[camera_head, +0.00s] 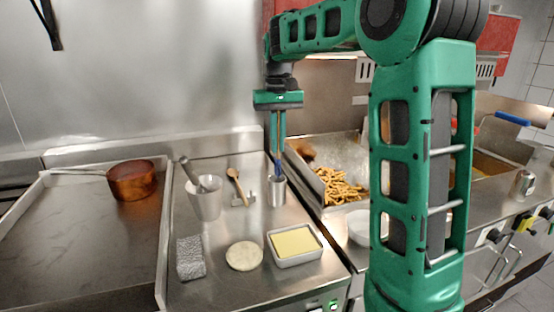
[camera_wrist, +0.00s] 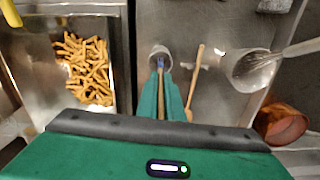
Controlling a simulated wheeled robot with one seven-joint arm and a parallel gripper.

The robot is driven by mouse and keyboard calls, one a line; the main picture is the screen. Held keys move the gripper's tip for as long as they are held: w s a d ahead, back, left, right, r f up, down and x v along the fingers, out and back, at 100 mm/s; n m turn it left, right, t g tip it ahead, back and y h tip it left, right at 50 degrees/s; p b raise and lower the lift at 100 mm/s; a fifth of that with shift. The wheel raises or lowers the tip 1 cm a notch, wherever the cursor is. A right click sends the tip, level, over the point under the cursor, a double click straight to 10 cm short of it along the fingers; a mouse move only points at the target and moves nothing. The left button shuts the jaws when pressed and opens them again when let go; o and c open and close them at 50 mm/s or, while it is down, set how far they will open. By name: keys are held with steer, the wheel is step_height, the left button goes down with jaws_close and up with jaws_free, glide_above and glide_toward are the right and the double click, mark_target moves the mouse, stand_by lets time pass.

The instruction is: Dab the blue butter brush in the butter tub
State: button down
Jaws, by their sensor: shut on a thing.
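My gripper (camera_head: 278,152) points down over the small metal cup (camera_head: 278,193) at the middle of the steel counter. It is shut on the butter brush, whose blue part (camera_head: 279,168) shows just below the fingertips at the cup's mouth. In the wrist view the brush's handle lies between the green fingers (camera_wrist: 160,95), and its lower end is at the cup (camera_wrist: 160,52). How deep the brush sits in the cup is hidden. The butter tub (camera_head: 297,263), a pale rectangular dish with yellow butter, stands on the counter in front of the cup, slightly right.
A larger metal container with a whisk (camera_head: 205,200) and a wooden spoon (camera_head: 238,188) are left of the cup. A dough round (camera_head: 244,256) and a grey block (camera_head: 190,258) lie nearer. A copper pan (camera_head: 133,182) is far left; fries (camera_head: 340,187) are right.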

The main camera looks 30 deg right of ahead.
step_height(320, 180, up, 9)
steer(key=shift+f, duration=0.2)
